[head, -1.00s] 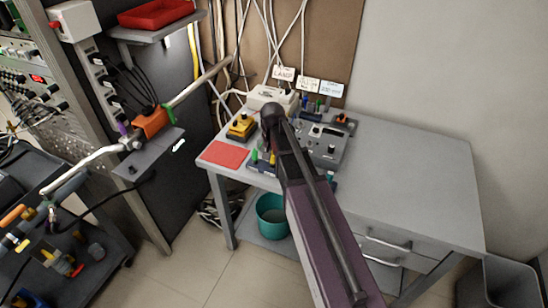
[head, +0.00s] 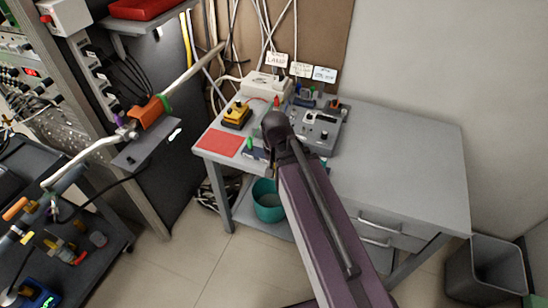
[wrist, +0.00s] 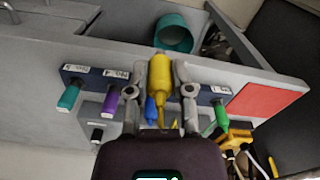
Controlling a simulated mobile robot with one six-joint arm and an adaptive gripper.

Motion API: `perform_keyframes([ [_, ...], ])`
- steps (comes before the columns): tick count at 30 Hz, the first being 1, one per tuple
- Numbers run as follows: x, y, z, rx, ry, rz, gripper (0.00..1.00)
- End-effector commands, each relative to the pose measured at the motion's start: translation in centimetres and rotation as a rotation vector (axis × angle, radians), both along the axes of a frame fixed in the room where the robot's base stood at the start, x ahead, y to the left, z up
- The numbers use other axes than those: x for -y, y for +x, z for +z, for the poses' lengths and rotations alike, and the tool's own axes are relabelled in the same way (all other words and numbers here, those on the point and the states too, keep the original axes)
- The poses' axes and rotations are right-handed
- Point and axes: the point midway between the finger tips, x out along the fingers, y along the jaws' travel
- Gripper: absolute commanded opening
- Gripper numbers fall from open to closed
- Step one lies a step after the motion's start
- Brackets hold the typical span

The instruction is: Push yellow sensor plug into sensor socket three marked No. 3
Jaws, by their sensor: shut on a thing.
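My gripper (wrist: 160,72) is shut on the yellow sensor plug (wrist: 160,42) in the wrist view, with a finger on each side of it. The plug's thin yellow tail points back towards my palm. The dark sensor socket strip (wrist: 91,76) runs behind the fingers. Its middle, where the No. 3 mark would be, is covered by fingers and plug, so I cannot tell whether the yellow plug touches a socket. A teal plug (wrist: 68,97), purple plug (wrist: 109,97), blue plug (wrist: 151,108) and green plug (wrist: 221,114) show along the strip. In the head view my arm hides the gripper.
A red mat (head: 221,143) and a yellow-and-black box (head: 236,116) lie at the left of the grey bench (head: 405,150). A grey instrument (head: 318,131) stands beside my arm. A teal bin (head: 268,202) is below. The bench's right side is clear.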

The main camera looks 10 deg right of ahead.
Motion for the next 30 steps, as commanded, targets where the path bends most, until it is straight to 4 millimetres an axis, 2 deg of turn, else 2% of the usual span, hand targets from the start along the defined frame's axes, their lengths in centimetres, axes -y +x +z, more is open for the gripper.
perform_keyframes([
  [1, -0.03, -0.72, 0.09, 0.0, 0.0, 0.0, 0.0],
  [6, -0.08, -1.45, 0.14, 0.0, 0.0, 0.0, 0.0],
  [30, -0.08, -1.49, 0.56, 0.0, 0.0, 0.0, 0.0],
])
